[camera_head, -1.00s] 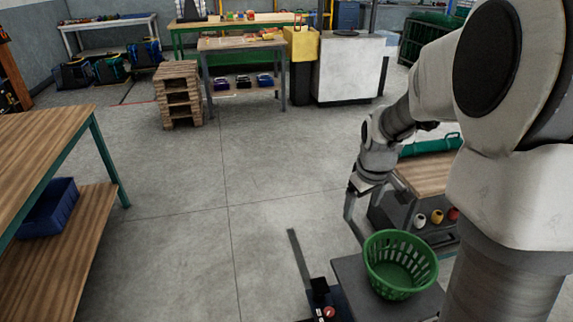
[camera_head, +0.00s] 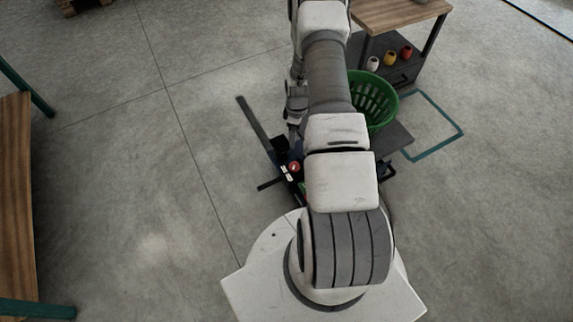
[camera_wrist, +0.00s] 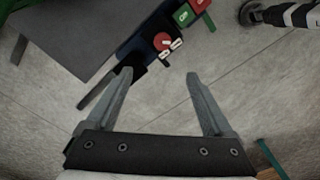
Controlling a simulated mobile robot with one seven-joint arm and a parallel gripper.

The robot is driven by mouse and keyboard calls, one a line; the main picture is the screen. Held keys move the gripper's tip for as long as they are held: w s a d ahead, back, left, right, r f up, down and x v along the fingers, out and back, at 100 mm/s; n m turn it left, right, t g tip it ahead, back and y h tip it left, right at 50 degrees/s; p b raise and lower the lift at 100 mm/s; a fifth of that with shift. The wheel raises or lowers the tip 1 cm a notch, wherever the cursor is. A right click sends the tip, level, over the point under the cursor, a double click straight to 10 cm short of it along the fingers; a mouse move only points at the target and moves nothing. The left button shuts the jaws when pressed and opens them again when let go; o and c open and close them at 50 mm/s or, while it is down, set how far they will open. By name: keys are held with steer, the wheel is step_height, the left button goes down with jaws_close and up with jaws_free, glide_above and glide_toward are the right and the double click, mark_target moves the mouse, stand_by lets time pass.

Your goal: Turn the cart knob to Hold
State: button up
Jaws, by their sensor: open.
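The cart knob (camera_wrist: 163,42) is a small red round knob on a dark panel, with two small white labels beside it; their text is too small to read. In the head view the red knob (camera_head: 294,167) shows just left of my arm. My gripper (camera_wrist: 157,80) is open and empty in the wrist view. Its fingertips lie a little below the knob in that picture, apart from it, with the knob above the gap between them. In the head view my gripper is mostly hidden by my arm. The cart's grey top (camera_head: 393,139) is partly covered by my arm.
A green basket (camera_head: 374,98) sits on the cart top. A green and a red block (camera_wrist: 201,14) show beside the knob panel in the wrist view. A wooden-topped table (camera_head: 400,12) with several small coloured items stands behind. The floor left of the cart is clear.

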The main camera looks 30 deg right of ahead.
mark_target(295, 166)
step_height(295, 166, down, 20)
steer(key=b, duration=0.6)
steer(key=shift+s+a+r, duration=0.1)
steer(key=shift+s, duration=0.05)
steer(key=c, duration=1.4)
